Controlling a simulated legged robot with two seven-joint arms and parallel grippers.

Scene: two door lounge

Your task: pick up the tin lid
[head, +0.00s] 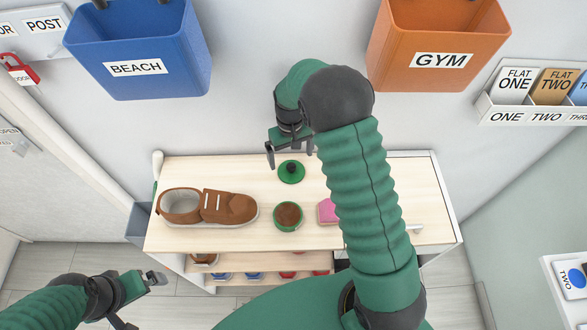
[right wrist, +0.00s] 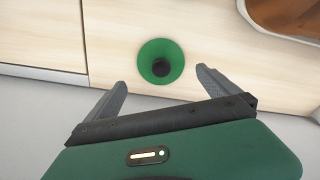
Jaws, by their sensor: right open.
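The tin lid (head: 291,172) is a green disc with a dark knob, lying on the light wooden top of the shoe bench near its back edge. It also shows in the right wrist view (right wrist: 161,62), beyond and between the fingers. My right gripper (head: 290,155) is open and empty, just behind and above the lid in the head view; its fingers show apart in the right wrist view (right wrist: 160,85). The open green tin (head: 288,216) with brown contents stands in front of the lid. My left gripper (head: 140,300) is at the lower left, away from the bench, with its jaws unclear.
A brown shoe (head: 210,207) sits left of the tin, and a pink block (head: 327,211) right of it, partly behind my right arm. The bench top (head: 170,240) is otherwise mostly clear. A blue BEACH bin (head: 140,45) and an orange GYM bin (head: 440,35) hang on the wall behind.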

